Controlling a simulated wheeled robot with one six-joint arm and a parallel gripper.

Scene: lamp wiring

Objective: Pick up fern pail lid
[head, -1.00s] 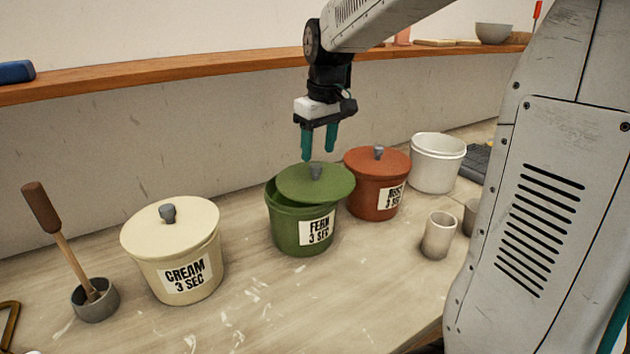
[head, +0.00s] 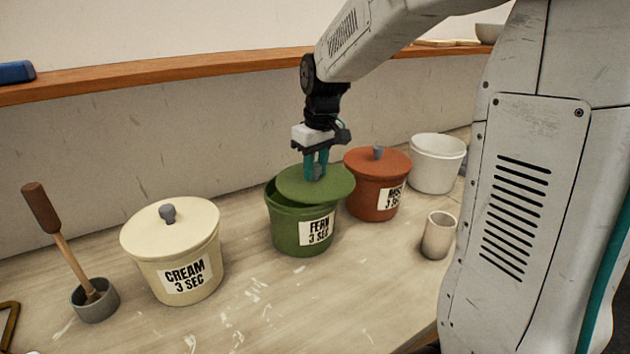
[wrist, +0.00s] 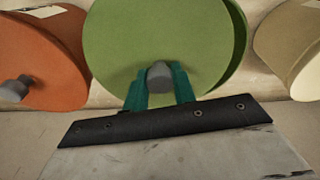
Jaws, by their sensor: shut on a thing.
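The fern pail (head: 302,235) is green with a white "FERN 3 SEC" label and stands in the middle of the bench. Its green lid (head: 335,186) sits askew on the rim, shifted to the right, with the pail's opening showing at the left. My gripper (head: 317,176) is over the lid, its teal fingers shut on the lid's grey knob. In the wrist view the fingers flank the grey knob (wrist: 160,76), and the lid (wrist: 150,35) covers most of the pail.
A cream pail (head: 178,265) with its lid on stands to the left. A rust-coloured pail (head: 375,190) is close at the right, near the fern lid's edge. A brush in a grey pot (head: 95,302) stands far left.

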